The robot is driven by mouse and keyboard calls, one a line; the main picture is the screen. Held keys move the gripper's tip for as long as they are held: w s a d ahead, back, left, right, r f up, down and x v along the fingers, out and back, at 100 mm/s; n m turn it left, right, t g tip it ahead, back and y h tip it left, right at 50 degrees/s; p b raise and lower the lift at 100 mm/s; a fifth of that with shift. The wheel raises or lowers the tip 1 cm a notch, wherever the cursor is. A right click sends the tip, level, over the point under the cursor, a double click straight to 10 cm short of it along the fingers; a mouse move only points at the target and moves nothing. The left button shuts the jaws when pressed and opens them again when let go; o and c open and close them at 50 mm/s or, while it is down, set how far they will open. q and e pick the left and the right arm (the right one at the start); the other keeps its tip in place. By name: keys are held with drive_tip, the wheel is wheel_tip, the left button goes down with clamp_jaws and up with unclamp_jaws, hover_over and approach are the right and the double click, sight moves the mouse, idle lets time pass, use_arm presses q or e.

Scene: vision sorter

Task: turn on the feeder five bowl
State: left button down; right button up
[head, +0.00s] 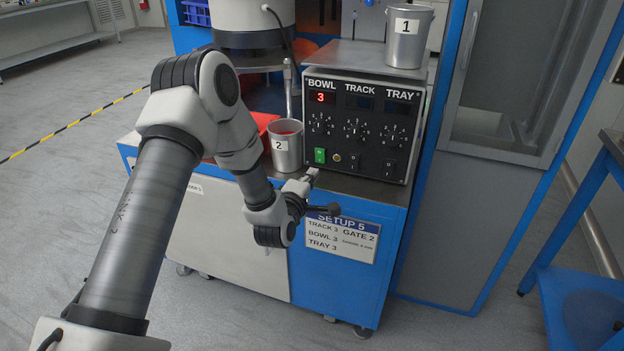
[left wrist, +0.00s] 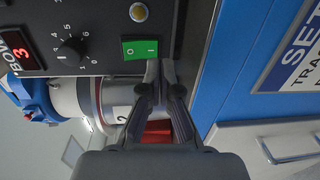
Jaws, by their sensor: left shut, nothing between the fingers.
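The feeder control box (head: 362,147) has columns labelled BOWL, TRACK and TRAY. The bowl display (head: 322,97) shows a red 3, also seen in the left wrist view (left wrist: 21,54). The bowl switch (head: 320,156) glows green; it also shows in the left wrist view (left wrist: 140,49). The track switch (head: 353,162) and tray switch (head: 389,168) are dark, and their displays look unlit. My left gripper (head: 312,175) is shut and empty, its fingertips just below the bowl switch; whether they touch it I cannot tell. My right gripper is not in view.
A metal cup marked 2 (head: 286,147) stands left of the box, close to my left arm. A cup marked 1 (head: 408,36) stands on top of the box. The setup 5 sign (head: 341,238) reads track 3, bowl 3, tray 3, gate 2.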

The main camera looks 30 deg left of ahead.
use_arm(q)
drive_tip(key=f+v, duration=0.2)
drive_tip(key=v, duration=0.7)
drive_tip(key=shift+s, duration=0.35)
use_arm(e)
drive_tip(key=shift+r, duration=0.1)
use_arm(q)
drive_tip(key=shift+d+r, duration=0.1)
